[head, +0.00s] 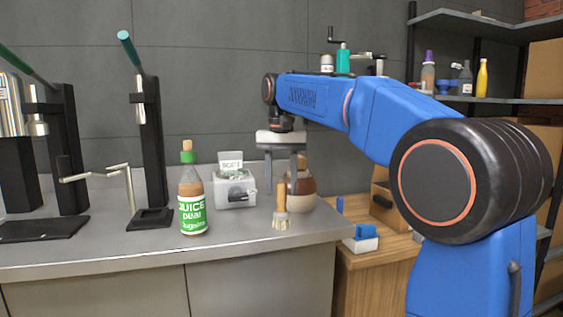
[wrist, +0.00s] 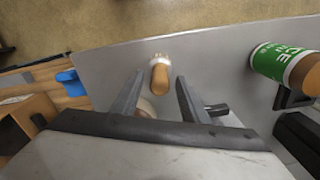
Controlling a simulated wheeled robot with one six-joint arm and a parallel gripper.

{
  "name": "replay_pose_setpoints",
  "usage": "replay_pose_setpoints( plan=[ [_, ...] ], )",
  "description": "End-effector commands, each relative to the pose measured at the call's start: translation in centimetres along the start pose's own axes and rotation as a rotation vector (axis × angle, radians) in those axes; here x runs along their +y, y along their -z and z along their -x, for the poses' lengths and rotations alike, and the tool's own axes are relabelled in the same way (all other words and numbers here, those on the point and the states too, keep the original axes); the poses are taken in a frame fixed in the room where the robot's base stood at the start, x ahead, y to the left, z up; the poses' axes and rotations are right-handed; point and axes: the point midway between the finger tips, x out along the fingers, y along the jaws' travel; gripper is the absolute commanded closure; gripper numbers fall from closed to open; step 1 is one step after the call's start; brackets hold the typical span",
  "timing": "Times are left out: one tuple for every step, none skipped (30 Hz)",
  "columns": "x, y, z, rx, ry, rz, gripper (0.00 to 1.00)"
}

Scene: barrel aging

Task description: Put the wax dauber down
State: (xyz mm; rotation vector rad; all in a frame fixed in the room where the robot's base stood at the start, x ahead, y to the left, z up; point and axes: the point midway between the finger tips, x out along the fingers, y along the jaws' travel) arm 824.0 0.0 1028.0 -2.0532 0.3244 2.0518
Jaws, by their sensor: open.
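The wax dauber (head: 281,207) stands upright on the grey counter (head: 245,236) near its front right, bristles down and wooden handle up. In the wrist view the dauber (wrist: 160,75) shows ahead of and between the fingers, seen from above. My gripper (head: 282,178) is open above and around the line of the handle. In the wrist view my gripper's (wrist: 157,88) two fingers are apart, with clear space on both sides of the handle. I cannot tell how far the fingertips are from the handle's top.
A juice bottle (head: 192,206) stands left of the dauber. A brown-and-white jug (head: 301,190) stands close behind it, and a white box (head: 235,188) stands behind left. Tall black presses (head: 148,150) stand further left. The counter's front strip is clear. A wooden table (head: 375,252) lies right.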

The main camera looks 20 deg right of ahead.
Motion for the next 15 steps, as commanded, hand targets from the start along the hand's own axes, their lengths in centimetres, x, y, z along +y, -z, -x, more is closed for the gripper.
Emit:
replay_pose_setpoints(
  plan=[
    [0.0,0.1,1.0,0.003,0.001,0.0,0.59],
    [0.0,0.1,1.5,0.003,0.001,0.0,0.59],
    [0.0,0.1,2.4,0.004,0.002,0.0,0.59],
    [0.0,0.1,3.0,0.003,0.002,0.0,0.59],
    [0.0,0.1,3.6,0.003,0.002,0.0,0.59],
    [0.0,0.1,4.4,0.004,0.002,0.0,0.59],
    [0.0,0.1,4.9,0.002,0.001,0.0,0.59],
    [0.0,0.1,5.5,0.003,0.002,0.0,0.59],
    [-0.1,0.1,6.2,0.002,0.001,0.0,0.59],
    [-0.1,0.1,6.7,0.003,0.001,0.0,0.59],
    [0.0,0.1,7.2,0.002,0.001,0.0,0.59],
    [0.0,0.1,7.8,0.003,0.001,0.0,0.59],
    [0.0,0.1,8.1,0.002,0.001,0.0,0.59],
    [0.0,0.1,8.4,0.002,0.001,0.0,0.59],
    [0.0,0.1,8.8,0.001,0.001,0.0,0.59]
  ],
)
